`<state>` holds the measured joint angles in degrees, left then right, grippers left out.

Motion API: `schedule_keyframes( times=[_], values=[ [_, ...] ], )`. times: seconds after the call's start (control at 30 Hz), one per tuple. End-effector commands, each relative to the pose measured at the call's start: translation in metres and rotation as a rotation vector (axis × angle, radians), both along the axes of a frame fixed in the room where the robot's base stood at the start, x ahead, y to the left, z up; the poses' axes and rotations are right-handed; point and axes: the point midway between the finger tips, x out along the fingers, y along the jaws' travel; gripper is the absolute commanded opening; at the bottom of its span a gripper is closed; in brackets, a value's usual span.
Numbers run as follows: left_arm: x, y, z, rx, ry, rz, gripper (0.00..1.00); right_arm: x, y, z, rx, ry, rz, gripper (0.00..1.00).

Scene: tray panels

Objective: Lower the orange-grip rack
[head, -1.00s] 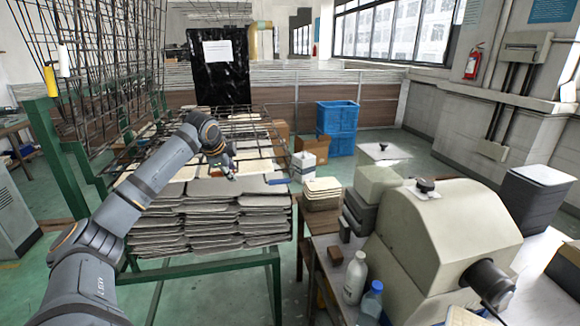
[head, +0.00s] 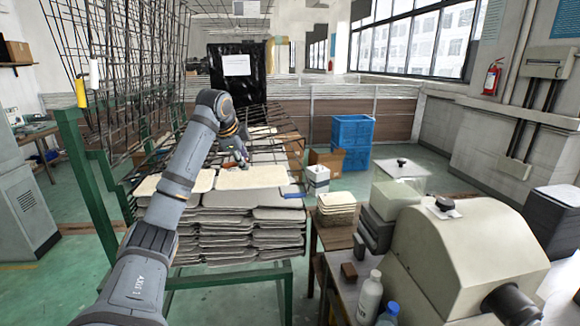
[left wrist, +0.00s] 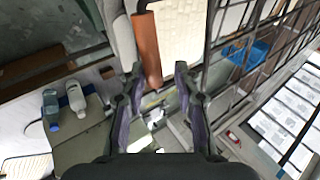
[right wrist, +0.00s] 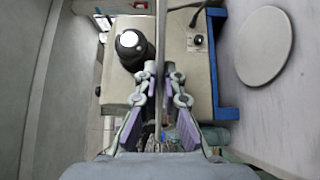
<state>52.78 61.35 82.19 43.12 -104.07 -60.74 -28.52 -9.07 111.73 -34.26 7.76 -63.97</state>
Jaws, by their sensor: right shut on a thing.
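The orange grip (left wrist: 146,48) is a brownish-orange cylinder in the left wrist view. Its near end lies by the gap between the fingertips of my left gripper (left wrist: 158,85), which is open with no visible contact. A dark wire rack (head: 270,118) slants above the panels, partly behind my arm. My right gripper (right wrist: 160,75) is outside the head view. In its wrist view it is shut on a thin grey rod (right wrist: 160,30).
Upright wire racks with a yellow grip (head: 80,93) and a white grip (head: 94,73) stand at the left on a green frame (head: 86,165). A beige machine (head: 470,250) and bottles (head: 370,295) occupy the right table. Blue crates (head: 352,140) stand behind.

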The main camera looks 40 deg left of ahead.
Motion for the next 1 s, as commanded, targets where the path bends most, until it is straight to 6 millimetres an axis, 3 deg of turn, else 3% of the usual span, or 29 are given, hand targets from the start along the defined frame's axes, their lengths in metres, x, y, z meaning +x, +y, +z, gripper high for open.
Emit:
schedule_keyframes(
  times=[1.0],
  values=[
    [-0.054, -0.014, 0.065, 0.000, -0.001, 0.001, 0.27, 0.000, 0.000, 0.007, 0.000, -0.001, 0.000, 0.00]
  ],
)
